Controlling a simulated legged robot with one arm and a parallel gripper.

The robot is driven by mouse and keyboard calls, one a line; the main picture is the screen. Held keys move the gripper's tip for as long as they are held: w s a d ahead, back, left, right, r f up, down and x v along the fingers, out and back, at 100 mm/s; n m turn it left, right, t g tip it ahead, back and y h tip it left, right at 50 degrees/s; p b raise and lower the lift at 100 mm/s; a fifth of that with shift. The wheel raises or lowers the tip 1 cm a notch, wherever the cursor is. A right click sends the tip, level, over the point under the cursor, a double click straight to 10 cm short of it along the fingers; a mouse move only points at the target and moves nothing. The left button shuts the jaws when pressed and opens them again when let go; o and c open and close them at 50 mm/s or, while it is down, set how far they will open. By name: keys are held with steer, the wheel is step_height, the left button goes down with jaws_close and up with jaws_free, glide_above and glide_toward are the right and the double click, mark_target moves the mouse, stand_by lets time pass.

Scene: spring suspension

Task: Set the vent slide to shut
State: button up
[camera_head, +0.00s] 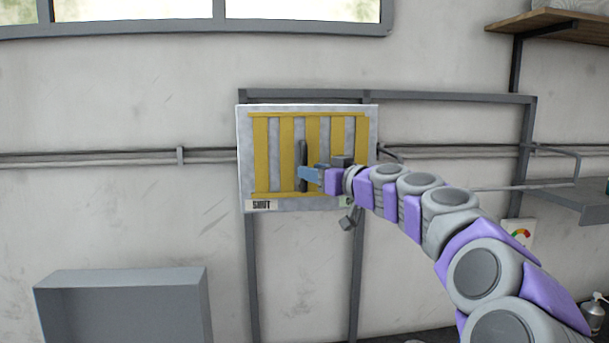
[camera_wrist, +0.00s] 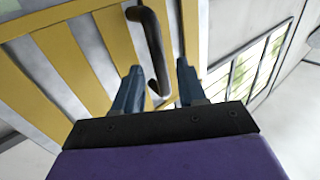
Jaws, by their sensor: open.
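The vent slide (camera_head: 286,140) is a panel of yellow upright bars over a grey plate, mounted on a grey frame. A "SHUT" label (camera_head: 262,205) sits at its lower left corner. A dark upright handle (camera_head: 303,153) stands near the middle of the panel; in the wrist view the handle (camera_wrist: 150,45) is a bent dark bar. My gripper (camera_head: 306,174) is at the handle's lower part. In the wrist view my gripper (camera_wrist: 158,80) is open, with one blue-grey finger on each side of the handle. I cannot tell whether either finger touches it. A label at the lower right is mostly hidden by my arm.
A grey box (camera_head: 125,305) stands at the lower left. A wall pipe (camera_head: 110,158) runs behind the panel. A grey shelf (camera_head: 575,203) and a wooden shelf (camera_head: 555,23) are at the right. A bottle (camera_head: 595,312) stands at the lower right.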

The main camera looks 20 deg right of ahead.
steer(key=b+v, duration=0.2)
steer(key=v, duration=1.1)
steer(key=shift+w+a+f, duration=0.1)
steer(key=shift+a, duration=0.05)
steer(key=s+a+f+n+g+b, duration=0.1)
steer(key=s+a+f+g+b, duration=0.2)
steer(key=a+f, duration=0.55)
steer(key=s+a+f+g+y+b, duration=0.15)
steer(key=a+f+g, duration=0.25)
steer(key=a+f, duration=0.45)
steer(key=s+a+f+n+g+b, duration=0.1)
steer(key=s+a+f+g+b, duration=0.25)
steer(key=a+f, duration=0.5)
steer(key=s+d+f+m+g+h+b, duration=0.2)
steer(key=s+f+g+h+b, duration=0.1)
steer(key=s+f, duration=1)
steer(key=s+d+f+m+g+h+b, duration=0.2)
steer(key=s+f+m+g+h+b, duration=0.1)
steer(key=s+f, duration=1)
step_height(320, 180, down, 5)
steer(key=shift+s+d+r+g+h+b, duration=0.15)
steer(key=shift+s+d+g+h+b, duration=0.15)
steer(key=shift+g+h+b, duration=0.7)
steer(key=shift+a+g+y, duration=0.1)
steer(key=shift+g+y, duration=0.15)
steer(key=shift+y, duration=0.2)
